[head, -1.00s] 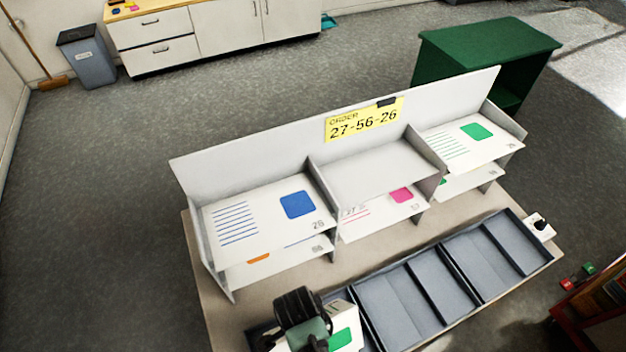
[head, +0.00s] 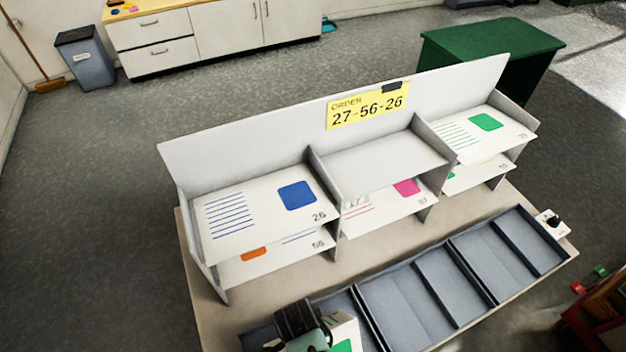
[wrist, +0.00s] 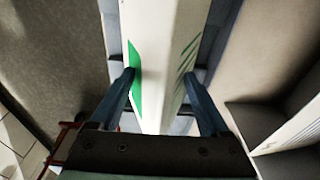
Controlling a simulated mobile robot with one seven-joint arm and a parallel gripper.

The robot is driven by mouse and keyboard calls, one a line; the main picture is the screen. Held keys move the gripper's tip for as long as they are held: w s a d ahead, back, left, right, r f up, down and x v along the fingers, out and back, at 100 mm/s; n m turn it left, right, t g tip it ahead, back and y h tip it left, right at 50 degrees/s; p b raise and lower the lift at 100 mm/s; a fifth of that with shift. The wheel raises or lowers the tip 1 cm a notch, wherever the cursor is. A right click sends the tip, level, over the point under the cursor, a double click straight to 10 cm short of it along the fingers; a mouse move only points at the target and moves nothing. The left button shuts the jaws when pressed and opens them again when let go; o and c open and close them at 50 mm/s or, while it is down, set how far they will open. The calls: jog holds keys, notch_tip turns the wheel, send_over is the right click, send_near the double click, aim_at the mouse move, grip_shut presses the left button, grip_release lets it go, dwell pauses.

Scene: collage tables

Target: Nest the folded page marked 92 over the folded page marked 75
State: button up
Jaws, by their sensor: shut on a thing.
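My gripper (wrist: 162,76) is shut on a folded white page (wrist: 160,35) with a green patch on one face and green lines on the other. In the head view my gripper (head: 308,335) and the held page (head: 343,328) are at the bottom edge, over the left end of the grey tray row. The page's number is hidden, so I cannot tell if it is 92 or 75. No page in view reads clearly as 92 or 75.
A grey rack (head: 240,155) holds pages, including 26 (head: 245,222) with a blue patch and 56 (head: 270,262) with an orange one. Its top middle shelf (head: 380,165) is bare. Grey trays (head: 395,300) to the right look empty. A small black-knobbed box (head: 550,222) stands at the right.

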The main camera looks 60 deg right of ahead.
jog(key=shift+f, duration=0.2)
jog(key=o, duration=1.2)
jog(key=shift+c, duration=0.2)
jog(key=shift+r, duration=0.15)
jog(key=r, duration=0.4)
jog(key=a+r+b, duration=0.1)
jog(key=r, duration=0.7)
jog(key=shift+w+a+r, duration=0.15)
jog(key=shift+w+r, duration=0.15)
jog(key=shift+w, duration=0.1)
